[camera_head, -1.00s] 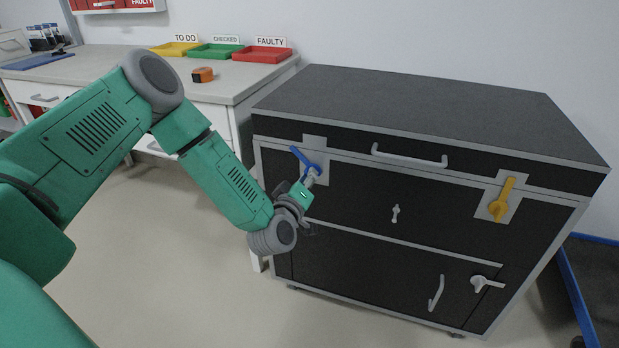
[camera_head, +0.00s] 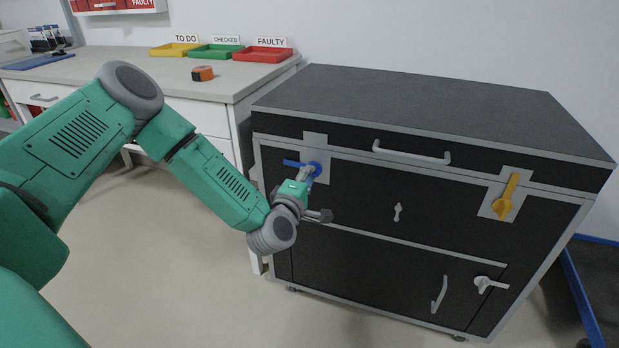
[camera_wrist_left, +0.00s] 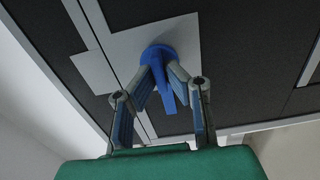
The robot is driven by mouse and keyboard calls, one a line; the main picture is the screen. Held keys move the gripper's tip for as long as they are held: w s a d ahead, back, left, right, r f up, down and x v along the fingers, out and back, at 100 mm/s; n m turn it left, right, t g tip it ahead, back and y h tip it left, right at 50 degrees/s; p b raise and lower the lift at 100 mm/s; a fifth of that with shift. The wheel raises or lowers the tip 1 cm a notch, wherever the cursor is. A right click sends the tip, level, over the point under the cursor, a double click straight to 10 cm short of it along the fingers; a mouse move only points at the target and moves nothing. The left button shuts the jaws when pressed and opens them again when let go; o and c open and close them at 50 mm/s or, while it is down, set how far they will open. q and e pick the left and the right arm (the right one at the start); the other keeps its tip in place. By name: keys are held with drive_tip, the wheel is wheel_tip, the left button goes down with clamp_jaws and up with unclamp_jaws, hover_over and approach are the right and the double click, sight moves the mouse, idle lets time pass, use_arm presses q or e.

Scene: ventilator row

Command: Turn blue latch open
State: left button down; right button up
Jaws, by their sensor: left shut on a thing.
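The blue latch (camera_head: 293,163) is on a pale plate at the upper left of the black case's front. Its handle points left, nearly level, in the head view. My left gripper (camera_head: 306,173) is at the latch, shut on it. In the left wrist view, the latch (camera_wrist_left: 161,55) shows a round hub and a tapering handle between the two fingertips of my left gripper (camera_wrist_left: 164,74). The gripper partly hides the hub in the head view. My right gripper is out of view.
The black case (camera_head: 430,110) also has a yellow latch (camera_head: 505,198), a grey top handle (camera_head: 411,153) and a lower grey latch (camera_head: 490,284). A workbench (camera_head: 110,68) with coloured trays stands behind on the left. The floor in front is clear.

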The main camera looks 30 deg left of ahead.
use_arm(q)
drive_tip(key=shift+s+a+f, duration=0.15)
drive_tip(key=shift+f, duration=0.15)
drive_tip(key=c, duration=1.6)
unclamp_jaws()
drive_tip(key=shift+c, duration=0.2)
drive_tip(key=shift+a, duration=0.1)
drive_tip(key=shift+r, duration=0.1)
drive_tip(key=v, duration=1.1)
drive_tip(key=shift+s, duration=0.4)
